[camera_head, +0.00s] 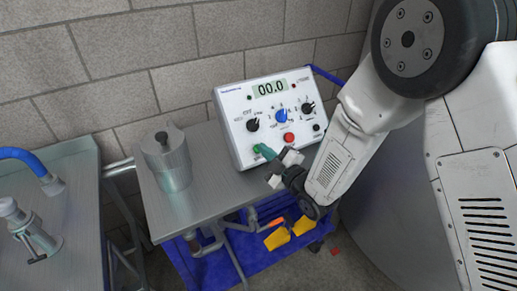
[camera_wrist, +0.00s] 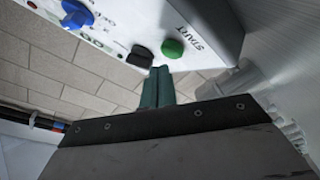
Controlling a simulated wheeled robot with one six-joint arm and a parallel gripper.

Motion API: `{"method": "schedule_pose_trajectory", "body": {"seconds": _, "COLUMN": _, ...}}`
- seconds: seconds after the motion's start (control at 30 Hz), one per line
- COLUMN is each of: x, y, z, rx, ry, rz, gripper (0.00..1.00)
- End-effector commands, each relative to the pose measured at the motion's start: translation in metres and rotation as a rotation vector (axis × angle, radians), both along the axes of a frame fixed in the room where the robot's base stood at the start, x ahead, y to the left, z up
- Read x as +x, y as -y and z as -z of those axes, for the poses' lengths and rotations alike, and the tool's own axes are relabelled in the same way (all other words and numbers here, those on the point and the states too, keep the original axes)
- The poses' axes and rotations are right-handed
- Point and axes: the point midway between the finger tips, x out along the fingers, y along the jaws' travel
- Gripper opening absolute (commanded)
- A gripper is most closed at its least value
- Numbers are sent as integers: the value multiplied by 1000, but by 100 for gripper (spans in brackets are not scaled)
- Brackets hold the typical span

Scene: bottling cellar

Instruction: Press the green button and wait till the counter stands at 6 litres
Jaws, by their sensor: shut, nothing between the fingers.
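A white control box (camera_head: 236,133) stands on the metal table against the wall. Its counter display (camera_head: 270,88) reads 00.0. The green button (camera_head: 257,148) is at the box's lower left; it also shows in the wrist view (camera_wrist: 172,48), beside the word START. A red button (camera_head: 289,138) sits to its right. My gripper (camera_head: 266,152) is shut and empty, its teal fingertips close in front of the green button. In the wrist view the fingertips (camera_wrist: 158,72) lie just below the button with a small gap in the picture; I cannot tell whether they touch.
Black knobs (camera_head: 252,125) and a blue knob (camera_head: 282,115) are near the green button. A metal canister (camera_head: 168,160) stands left of the box. Another metal bench (camera_head: 70,190) with a valve fitting is farther left. Yellow items (camera_head: 278,238) lie on a blue lower surface.

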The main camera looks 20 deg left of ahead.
Motion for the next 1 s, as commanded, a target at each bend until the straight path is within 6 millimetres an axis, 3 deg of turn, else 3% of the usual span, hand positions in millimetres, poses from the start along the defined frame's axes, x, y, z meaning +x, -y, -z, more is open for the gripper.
{"method": "schedule_pose_trajectory", "body": {"seconds": 1.0, "x": 4, "y": -5, "z": 6, "rx": 0, "ry": 0, "rz": 0, "gripper": 0}}
